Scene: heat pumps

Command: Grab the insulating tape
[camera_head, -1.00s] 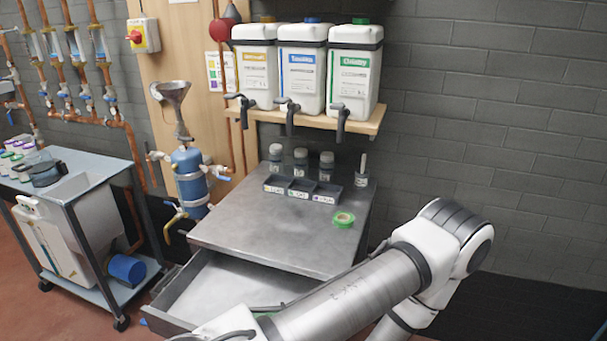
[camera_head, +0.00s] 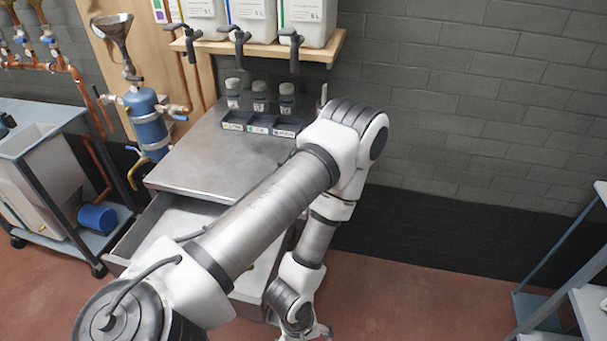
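The green insulating tape does not show now; my arm covers the right part of the grey metal bench top (camera_head: 215,165). My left arm comes in from the lower left, rises across the bench to its elbow, then bends down on the right. Its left gripper (camera_head: 320,332) is at the bottom edge, in front of the bench and only partly visible, so its opening cannot be told. My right gripper is not in view.
Below the bench top an open drawer (camera_head: 180,222) sticks out. A dark sectioned tray (camera_head: 262,124) and several small bottles (camera_head: 259,96) stand at the back. A blue-grey cart (camera_head: 50,120) is left, a shelf rack (camera_head: 560,300) right. Floor between bench and rack is clear.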

